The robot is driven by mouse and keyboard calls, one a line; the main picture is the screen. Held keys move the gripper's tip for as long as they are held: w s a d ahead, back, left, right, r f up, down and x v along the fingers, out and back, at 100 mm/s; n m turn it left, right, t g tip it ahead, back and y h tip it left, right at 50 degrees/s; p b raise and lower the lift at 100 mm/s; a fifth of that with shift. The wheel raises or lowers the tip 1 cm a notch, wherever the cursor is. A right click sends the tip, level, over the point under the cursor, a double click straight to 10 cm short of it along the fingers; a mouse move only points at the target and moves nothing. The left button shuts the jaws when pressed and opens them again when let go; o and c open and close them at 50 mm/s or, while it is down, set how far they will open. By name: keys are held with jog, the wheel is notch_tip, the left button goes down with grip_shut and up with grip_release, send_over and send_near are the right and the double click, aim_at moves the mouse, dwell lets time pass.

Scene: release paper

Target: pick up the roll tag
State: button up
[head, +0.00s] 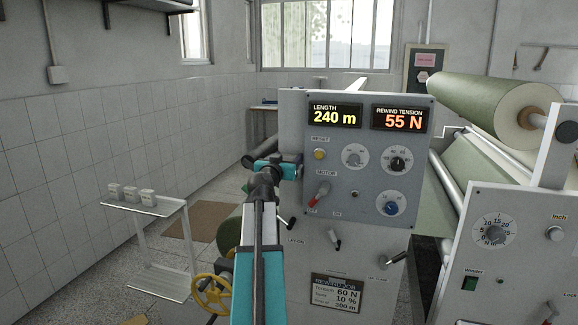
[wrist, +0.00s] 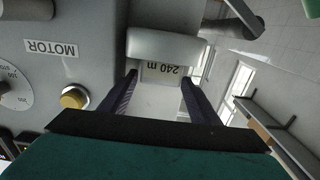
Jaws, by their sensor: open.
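The roll tag (wrist: 161,70) is a pale slip printed "240 m", upside down in the wrist view. It sticks out from under a light grey housing (wrist: 165,45) on the side of the control console. My gripper (wrist: 158,82) is open, with one dark finger on each side of the tag. I cannot tell whether either finger touches it. In the head view my arm reaches to the left edge of the console (head: 335,150), and the tag is hidden there.
The console shows length 240 m and rewind tension 55 N. A yellow button (wrist: 74,97) is close to my gripper's left in the wrist view. A job card (head: 337,292) is below. A rack (head: 150,206) with small white tubs stands left.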

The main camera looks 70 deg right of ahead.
jog(key=shift+c, duration=0.2)
jog(key=c, duration=0.8)
jog(key=shift+a, duration=0.1)
jog(key=shift+a+r+b, duration=0.25)
jog(key=shift+r+b, duration=0.05)
jog(key=shift+b, duration=0.05)
notch_tip(320, 180, up, 11)
jog(key=shift+r+b, duration=0.1)
jog(key=shift+b, duration=0.8)
jog(key=a+b, duration=0.1)
jog(key=a, duration=0.5)
jog(key=a+b, duration=0.1)
jog(key=a, duration=0.6)
jog(key=s+a+b, duration=0.1)
jog(key=a+b, duration=0.1)
jog(key=a, duration=0.4)
jog(key=shift+s+a, duration=0.1)
jog(key=shift+a, duration=0.05)
